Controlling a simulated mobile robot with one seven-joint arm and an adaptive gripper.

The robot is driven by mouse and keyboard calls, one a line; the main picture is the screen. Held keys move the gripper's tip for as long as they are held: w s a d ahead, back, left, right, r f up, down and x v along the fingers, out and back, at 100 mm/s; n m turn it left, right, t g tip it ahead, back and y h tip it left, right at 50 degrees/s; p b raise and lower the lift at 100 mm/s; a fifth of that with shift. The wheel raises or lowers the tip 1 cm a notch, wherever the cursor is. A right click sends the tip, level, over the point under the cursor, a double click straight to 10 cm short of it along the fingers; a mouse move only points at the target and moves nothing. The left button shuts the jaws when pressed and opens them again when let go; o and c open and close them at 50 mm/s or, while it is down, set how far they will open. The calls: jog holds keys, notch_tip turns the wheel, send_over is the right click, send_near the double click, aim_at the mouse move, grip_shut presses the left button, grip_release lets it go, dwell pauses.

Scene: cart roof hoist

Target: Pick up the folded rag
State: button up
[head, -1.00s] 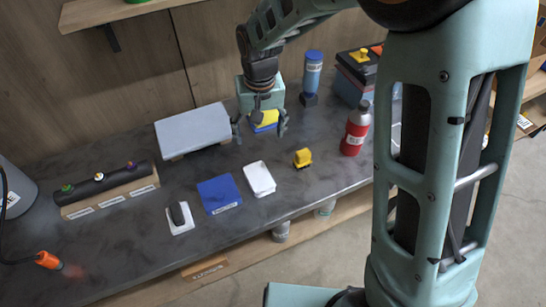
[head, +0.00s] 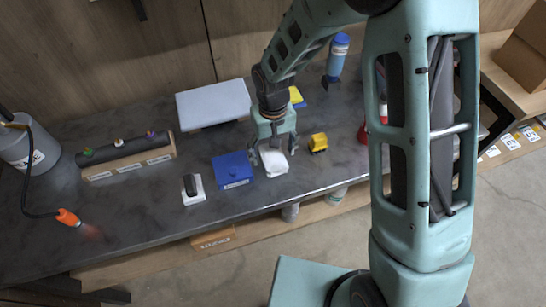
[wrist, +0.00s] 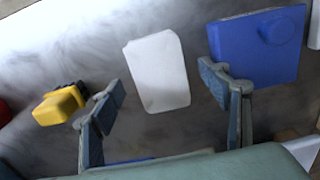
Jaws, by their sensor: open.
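The folded rag (head: 273,167) is a white, flat, rounded rectangle on the dark worktop, just right of a blue flat box. In the wrist view the rag (wrist: 158,72) lies beyond and between the fingertips, with bare worktop on both sides of it. My gripper (head: 273,154) is open over the rag, its fingers spread to the rag's left and right in the head view. In the wrist view my gripper (wrist: 162,92) is empty. The gripper hides the rag's far part in the head view. I cannot tell the height left between fingertips and worktop.
The blue box (head: 232,170) is close on the left. A small yellow toy-like block (head: 318,143) is on the right. A grey raised panel (head: 213,104) stands behind. A white holder with a dark piece (head: 193,190) is farther left. The worktop's front edge is near the rag.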

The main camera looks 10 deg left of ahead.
jog(key=shift+f, duration=0.95)
jog(key=c, duration=1.3)
jog(key=shift+o, duration=0.2)
